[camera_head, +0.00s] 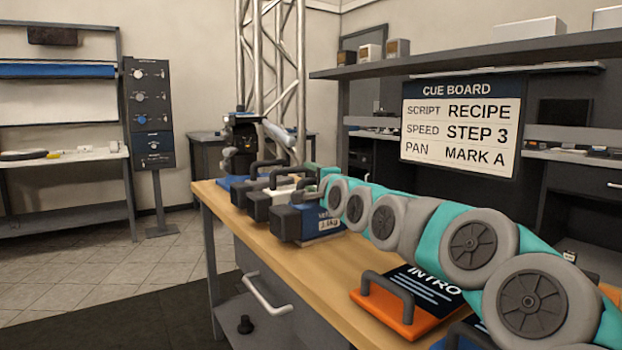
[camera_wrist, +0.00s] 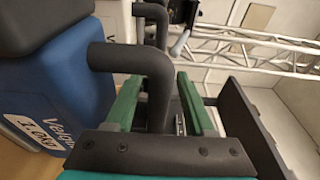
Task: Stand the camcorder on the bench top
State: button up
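A blue-bodied camcorder (camera_head: 322,224) with a dark grey front and an arched dark handle stands upright on the bench top (camera_head: 262,238) in the head view. Its blue side, with a weight label, also shows in the wrist view (camera_wrist: 62,85). My gripper (camera_wrist: 158,80) is at the camcorder's handle (camera_wrist: 150,62). One green finger is on each side of the handle, and a gap shows between the handle and the right finger. The fingers look open. In the head view my arm partly hides the camcorder's rear.
A pale-bodied device (camera_head: 283,188) with a handle stands just behind. A black device (camera_head: 240,143) is at the bench's far end. An orange INTRO board (camera_head: 385,310) with a handle lies nearer, beside my arm. A cue board (camera_head: 460,128) hangs behind.

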jog(key=shift+r, duration=0.1)
jog(key=b+v, duration=0.1)
jog(key=v, duration=1.1)
dwell(0.4)
